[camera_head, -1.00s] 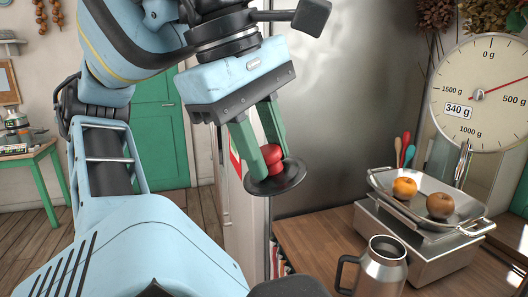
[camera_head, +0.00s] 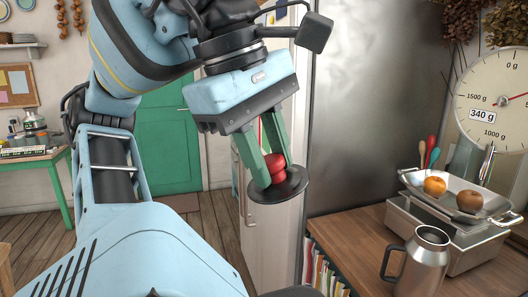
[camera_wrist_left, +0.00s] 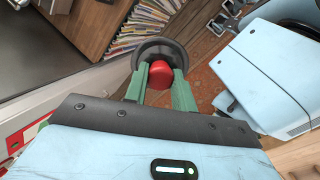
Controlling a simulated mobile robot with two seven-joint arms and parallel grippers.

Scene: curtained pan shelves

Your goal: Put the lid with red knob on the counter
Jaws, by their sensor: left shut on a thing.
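The lid (camera_head: 292,187) is a dark round disc with a red knob (camera_head: 275,165). My left gripper (camera_head: 271,168) is shut on the red knob with its green fingers. The lid hangs below the fingers, slightly tilted, in the air in front of the white cabinet. In the left wrist view the red knob (camera_wrist_left: 161,73) sits between the fingertips, with the dark lid rim (camera_wrist_left: 178,52) behind it. The wooden counter (camera_head: 352,232) is to the right of the lid, which appears left of its edge. My right gripper is not in view.
On the counter, a steel mug (camera_head: 424,262) stands near the front and a scale (camera_head: 455,238) with a pan of fruit stands at the right. The counter's left part looks clear. Books (camera_head: 322,270) stand below its edge. A metal panel (camera_head: 370,110) rises behind.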

